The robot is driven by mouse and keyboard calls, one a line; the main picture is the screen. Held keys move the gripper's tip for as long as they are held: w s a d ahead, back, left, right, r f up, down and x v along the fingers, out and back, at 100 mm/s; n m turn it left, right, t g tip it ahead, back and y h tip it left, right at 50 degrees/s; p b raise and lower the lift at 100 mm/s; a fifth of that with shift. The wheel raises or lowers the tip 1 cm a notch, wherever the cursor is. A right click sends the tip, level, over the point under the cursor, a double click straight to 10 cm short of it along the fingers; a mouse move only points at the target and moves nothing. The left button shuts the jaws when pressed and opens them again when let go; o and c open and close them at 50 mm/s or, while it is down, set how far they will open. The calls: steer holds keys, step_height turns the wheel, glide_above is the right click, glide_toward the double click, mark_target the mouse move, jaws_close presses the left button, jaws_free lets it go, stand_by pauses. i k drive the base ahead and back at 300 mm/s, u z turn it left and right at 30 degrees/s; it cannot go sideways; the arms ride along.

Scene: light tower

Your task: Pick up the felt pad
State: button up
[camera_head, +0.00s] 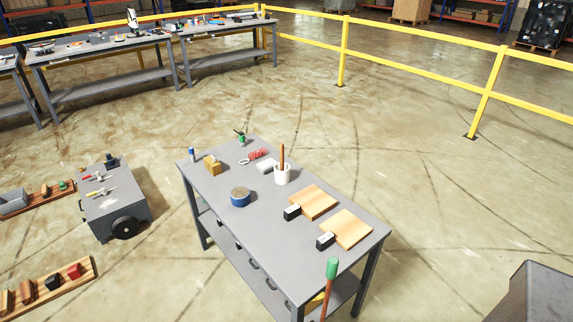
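A small pale grey-white flat piece (266,166) lies on the grey workbench (215,190), just left of a white cup. It may be the felt pad, but it is too small for me to tell. No other thing on the bench clearly looks like felt. My gripper is not in view.
A grey cart (115,205) stands left.

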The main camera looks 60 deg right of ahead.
mark_target(264, 167)
steer(key=i, duration=1)
steer(key=z, duration=0.05)
